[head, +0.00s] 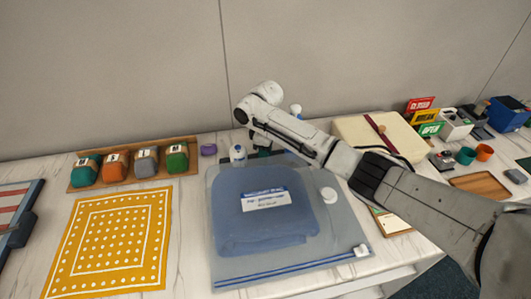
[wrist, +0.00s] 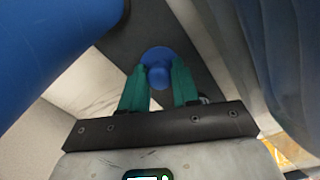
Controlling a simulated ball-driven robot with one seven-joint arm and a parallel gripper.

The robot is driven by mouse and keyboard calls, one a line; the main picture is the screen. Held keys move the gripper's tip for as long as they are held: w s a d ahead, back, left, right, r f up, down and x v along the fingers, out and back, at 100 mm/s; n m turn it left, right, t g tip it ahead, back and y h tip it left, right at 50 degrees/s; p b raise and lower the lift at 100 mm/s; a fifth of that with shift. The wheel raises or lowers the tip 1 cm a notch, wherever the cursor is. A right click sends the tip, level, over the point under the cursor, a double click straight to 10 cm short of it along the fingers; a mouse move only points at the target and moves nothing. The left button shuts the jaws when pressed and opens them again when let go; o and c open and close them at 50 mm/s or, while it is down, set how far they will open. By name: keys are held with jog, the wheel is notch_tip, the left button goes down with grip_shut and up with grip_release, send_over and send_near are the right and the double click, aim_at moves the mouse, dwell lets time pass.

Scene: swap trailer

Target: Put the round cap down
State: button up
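A blue round cap (wrist: 158,54) with a raised middle sits between the green fingertips of my gripper (wrist: 160,88) in the wrist view. Both fingers appear to touch its knob, so my gripper looks shut on it. In the head view my gripper (head: 263,151) is low behind the clear bag, just right of a white bottle, and my arm partly hides it. The cap cannot be made out there. The clear bag (head: 232,265) lies flat with folded blue cloth (head: 260,225) inside. A round white fitting (head: 329,194) is on the bag's right side.
A white bottle (head: 238,155) and a small purple object (head: 208,150) stand behind the bag. A wooden tray (head: 127,186) with several coloured pouches is at left, behind a yellow dotted cloth (head: 108,240). A cream box (head: 352,130) stands behind my arm. Bare tabletop shows left of the bag (head: 190,215).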

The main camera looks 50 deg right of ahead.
jog(key=o, duration=0.4)
notch_tip(320, 180, up, 12)
jog(key=shift+r, duration=0.15)
dwell(0.4)
dwell(0.4)
